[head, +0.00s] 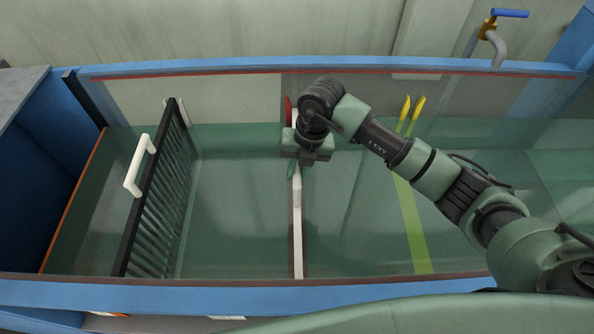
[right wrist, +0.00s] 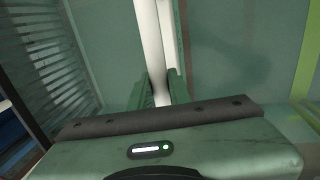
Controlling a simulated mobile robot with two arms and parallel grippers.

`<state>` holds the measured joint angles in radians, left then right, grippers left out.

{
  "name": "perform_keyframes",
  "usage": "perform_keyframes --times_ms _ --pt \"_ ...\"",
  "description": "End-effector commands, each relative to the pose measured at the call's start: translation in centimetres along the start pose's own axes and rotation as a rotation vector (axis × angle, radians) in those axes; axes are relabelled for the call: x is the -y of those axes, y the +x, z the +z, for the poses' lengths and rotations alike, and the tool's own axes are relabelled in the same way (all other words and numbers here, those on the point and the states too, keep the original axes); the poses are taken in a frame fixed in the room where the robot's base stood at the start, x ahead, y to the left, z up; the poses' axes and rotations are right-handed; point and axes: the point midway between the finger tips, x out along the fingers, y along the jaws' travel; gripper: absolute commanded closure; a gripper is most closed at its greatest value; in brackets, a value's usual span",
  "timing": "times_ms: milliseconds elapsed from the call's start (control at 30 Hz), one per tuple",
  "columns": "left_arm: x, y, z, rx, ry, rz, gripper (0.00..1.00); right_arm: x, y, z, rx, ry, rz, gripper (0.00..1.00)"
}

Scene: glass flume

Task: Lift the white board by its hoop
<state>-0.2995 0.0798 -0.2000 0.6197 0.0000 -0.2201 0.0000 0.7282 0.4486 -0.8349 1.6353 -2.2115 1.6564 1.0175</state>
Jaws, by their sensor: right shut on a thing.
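The white board (head: 298,245) stands across the glass flume near its middle, seen from above as a narrow pale strip. Its white hoop (head: 297,190) is on top, partly hidden by my right gripper (head: 296,172). In the right wrist view, a white bar (right wrist: 152,40) runs down between the two green fingers of my right gripper (right wrist: 160,92), which are shut on it. The far end of the board is hidden behind my right arm. I cannot tell whether the board is clear of the flume floor. My left gripper is not in view.
The flume has blue rims (head: 200,292) at front and back. A black barred screen (head: 150,205) with a white handle (head: 136,172) stands to the left. A yellow board (head: 412,225) with a yellow hoop (head: 416,112) is to the right. A blue-handled valve (head: 490,27) is behind.

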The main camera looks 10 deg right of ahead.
Motion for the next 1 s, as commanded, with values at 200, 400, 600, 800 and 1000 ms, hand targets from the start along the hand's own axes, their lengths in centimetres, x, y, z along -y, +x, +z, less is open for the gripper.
perform_keyframes --times_ms 200,400,600,800,1000 --pt "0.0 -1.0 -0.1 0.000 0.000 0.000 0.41 -0.4 -1.6 0.1 0.006 -0.002 0.004 1.00" --pt "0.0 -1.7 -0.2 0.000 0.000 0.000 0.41 -0.6 -2.5 0.1 0.006 -0.002 0.004 1.00" --pt "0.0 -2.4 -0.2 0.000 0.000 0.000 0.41 -0.8 -3.5 0.1 0.006 -0.002 0.004 1.00" --pt "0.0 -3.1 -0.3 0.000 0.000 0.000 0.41 -1.0 -4.5 0.1 0.006 -0.001 0.004 1.00" --pt "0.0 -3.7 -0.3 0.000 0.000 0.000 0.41 -1.2 -5.5 0.2 0.006 -0.001 0.004 1.00"
